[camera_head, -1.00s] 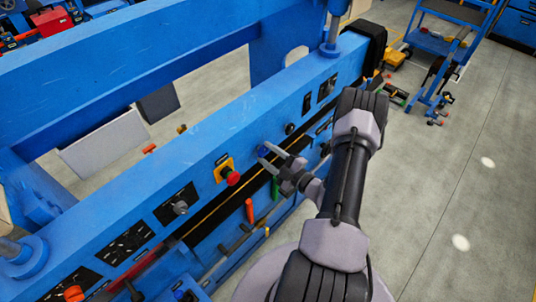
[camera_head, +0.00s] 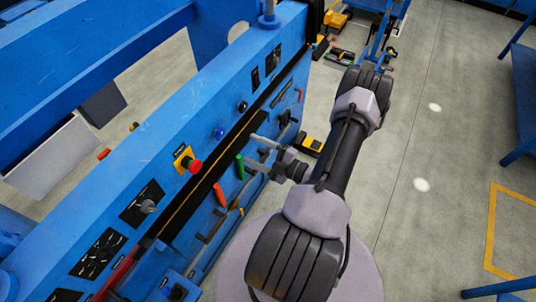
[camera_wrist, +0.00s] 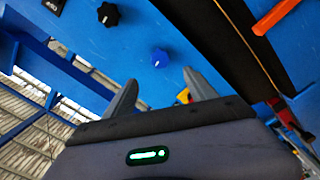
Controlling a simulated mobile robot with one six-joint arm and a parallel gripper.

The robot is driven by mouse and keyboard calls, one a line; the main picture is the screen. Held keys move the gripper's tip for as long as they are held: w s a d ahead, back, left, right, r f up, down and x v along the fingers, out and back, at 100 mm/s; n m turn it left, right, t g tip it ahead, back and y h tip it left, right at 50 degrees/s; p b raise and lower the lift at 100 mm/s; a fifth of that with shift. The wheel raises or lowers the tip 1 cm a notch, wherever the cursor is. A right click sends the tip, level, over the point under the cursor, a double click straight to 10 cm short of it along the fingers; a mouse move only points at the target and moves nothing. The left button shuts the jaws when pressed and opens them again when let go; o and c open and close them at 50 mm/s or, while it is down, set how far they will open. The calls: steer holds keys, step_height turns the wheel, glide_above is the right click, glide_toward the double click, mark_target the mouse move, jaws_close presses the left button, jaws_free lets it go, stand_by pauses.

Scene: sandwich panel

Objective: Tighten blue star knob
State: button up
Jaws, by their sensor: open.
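The blue star knob (camera_head: 219,133) sits on the blue panel face, between the red emergency button and a black knob. It also shows in the wrist view (camera_wrist: 159,57), a little beyond and above my fingertips, with a white mark on it. My gripper (camera_head: 257,152) is open and empty. It stands off the panel, to the right of and slightly below the blue knob, and does not touch it. In the wrist view the two fingers (camera_wrist: 161,92) are spread apart, with the knob lying between their directions but farther off.
A red emergency button (camera_head: 194,166) on a yellow plate is left of the knob. A black knob (camera_head: 242,107) is on its other side. Green (camera_head: 239,167) and orange (camera_head: 219,194) handles stick out below. Floor at the right is open.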

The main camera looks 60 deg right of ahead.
steer(key=s, duration=0.6)
steer(key=shift+d, duration=0.2)
steer(key=w+a+r+n+g+y+b, duration=0.35)
steer(key=a+r+n+g+y, duration=0.2)
steer(key=a+n, duration=0.6)
steer(key=w+a+r+n+g+y+b, duration=0.2)
steer(key=w+a+r+n+g+y, duration=0.4)
steer(key=n, duration=1)
steer(key=s+a+r+n+h+b, duration=0.3)
steer(key=a+n, duration=0.4)
steer(key=n, duration=0.7)
steer(key=s+a+r+n+h+b, duration=0.3)
steer(key=s+a+n+h, duration=0.3)
steer(key=n, duration=0.8)
steer(key=shift+a+r+g+h+b, duration=0.4)
steer(key=shift+a+h, duration=0.2)
steer(key=shift+h, duration=0.25)
